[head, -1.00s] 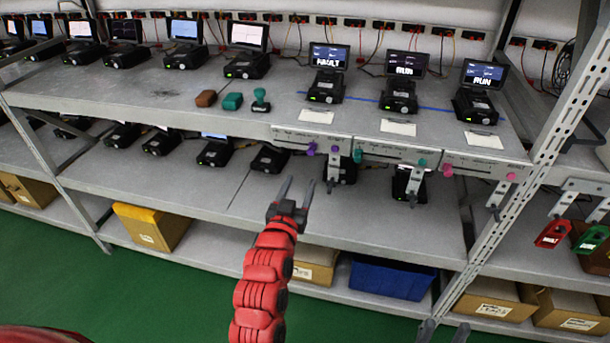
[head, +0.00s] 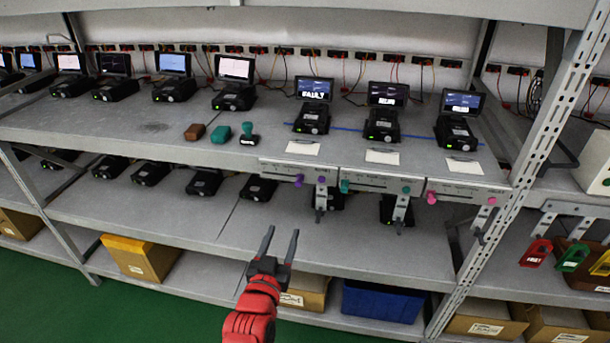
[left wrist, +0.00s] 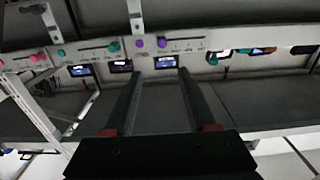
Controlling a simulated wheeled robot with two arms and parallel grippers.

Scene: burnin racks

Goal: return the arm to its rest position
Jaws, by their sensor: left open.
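My left gripper (head: 281,246) is open and empty in the head view. It is in front of the rack's lower shelf, below the slider panels, and its red arm comes up from the bottom edge. In the left wrist view its two dark fingers (left wrist: 158,95) stand apart with nothing between them. The slider panels with purple, teal and pink knobs (head: 383,186) show beyond the fingers, apart from them. My right gripper does not show in the head view now.
The rack's upper shelf (head: 150,128) holds several small monitor units, a brown block (head: 195,132), a teal block (head: 221,134) and a teal stamp (head: 248,134). A blue bin (head: 382,301) and cardboard boxes sit on the bottom shelf. Red and green tags (head: 536,252) hang at right. Green floor is clear.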

